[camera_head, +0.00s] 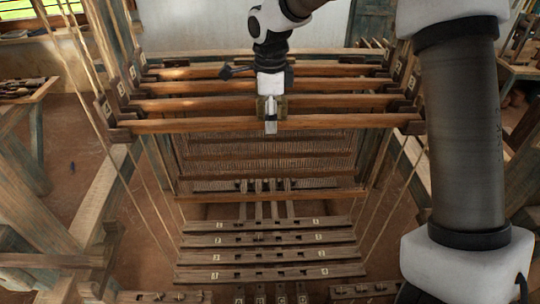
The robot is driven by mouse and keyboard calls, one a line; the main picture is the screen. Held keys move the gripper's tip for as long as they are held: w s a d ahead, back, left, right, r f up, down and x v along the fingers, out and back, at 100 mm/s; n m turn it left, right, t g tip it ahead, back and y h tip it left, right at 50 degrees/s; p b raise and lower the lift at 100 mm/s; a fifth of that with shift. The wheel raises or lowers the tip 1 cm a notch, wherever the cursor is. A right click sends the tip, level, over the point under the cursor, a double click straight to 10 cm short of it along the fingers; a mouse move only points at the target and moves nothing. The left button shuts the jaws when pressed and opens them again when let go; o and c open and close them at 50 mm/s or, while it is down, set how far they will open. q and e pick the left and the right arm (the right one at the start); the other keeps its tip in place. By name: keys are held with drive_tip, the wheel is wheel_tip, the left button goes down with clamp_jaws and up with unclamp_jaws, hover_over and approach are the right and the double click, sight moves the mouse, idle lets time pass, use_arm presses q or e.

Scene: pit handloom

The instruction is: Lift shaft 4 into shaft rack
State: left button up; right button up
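Several long wooden shaft bars run across the loom from front to back, with small pale tags at their ends that are too small to read surely, so I cannot tell which is shaft 4. My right gripper (270,126) points down at the middle of the frontmost bar (190,126), overlapping a small brass-coloured fitting (282,104) there. Its fingers look close together, but whether they grip the bar or fitting is not clear. Heddles (300,147) hang below the bars. I cannot pick out a separate shaft rack. My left gripper is not in view.
Cords (148,190) slant down both sides of the loom. Numbered wooden slats (215,258) lie low in front. Timber frame posts (35,215) stand at left. A side table (22,92) with small items is at the upper left; another bench (525,68) stands at right.

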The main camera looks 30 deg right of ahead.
drive_tip(key=shift+s+r, duration=0.1)
drive_tip(key=shift+s, duration=0.1)
clamp_jaws()
drive_tip(key=shift+w, duration=0.1)
drive_tip(key=shift+r, duration=0.1)
